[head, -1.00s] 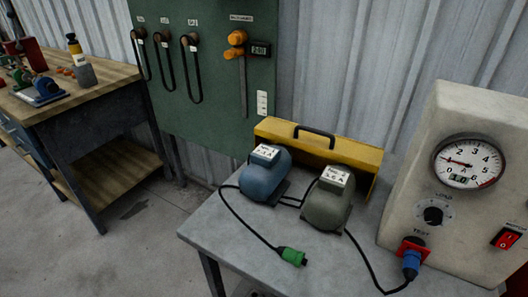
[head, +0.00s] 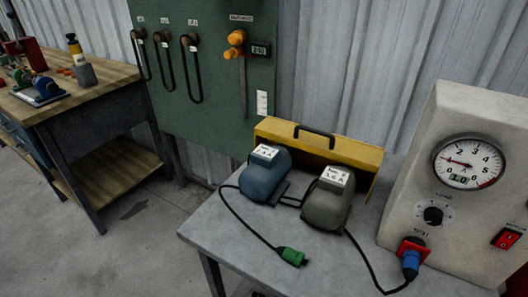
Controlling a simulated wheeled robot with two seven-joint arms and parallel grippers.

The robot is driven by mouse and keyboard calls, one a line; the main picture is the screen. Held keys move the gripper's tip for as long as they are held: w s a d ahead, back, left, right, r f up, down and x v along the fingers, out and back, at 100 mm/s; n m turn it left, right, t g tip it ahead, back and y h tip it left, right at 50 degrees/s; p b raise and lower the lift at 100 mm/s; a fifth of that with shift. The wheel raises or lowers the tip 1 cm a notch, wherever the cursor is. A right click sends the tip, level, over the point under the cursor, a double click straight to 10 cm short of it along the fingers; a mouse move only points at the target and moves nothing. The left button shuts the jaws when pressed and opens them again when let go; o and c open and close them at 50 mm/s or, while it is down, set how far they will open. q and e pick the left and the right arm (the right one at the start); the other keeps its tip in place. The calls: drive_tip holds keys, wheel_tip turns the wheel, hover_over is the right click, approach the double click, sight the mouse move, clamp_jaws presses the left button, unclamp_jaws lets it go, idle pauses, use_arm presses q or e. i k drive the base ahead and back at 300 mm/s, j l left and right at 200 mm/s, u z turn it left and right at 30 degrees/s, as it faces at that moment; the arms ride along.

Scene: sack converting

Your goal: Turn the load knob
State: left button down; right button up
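The load knob (head: 433,215) is a round black dial on the front of the beige test box (head: 469,245) at the right. A round gauge (head: 469,162) with a red needle and a small digital readout sits above it. The needle points to the low left part of the scale. A blue plug (head: 411,263) sits at the red test socket (head: 412,247) below the knob. Neither of my grippers shows in the head view, and nothing touches the knob.
A blue motor (head: 265,177) and a grey-green motor (head: 327,199) stand on the grey table (head: 225,232) before a yellow case (head: 360,158). A green plug (head: 293,257) lies near the front. A red switch (head: 507,238) is right of the knob. A wooden workbench (head: 115,80) stands left.

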sight(433, 216)
drive_tip(key=z, duration=1.25)
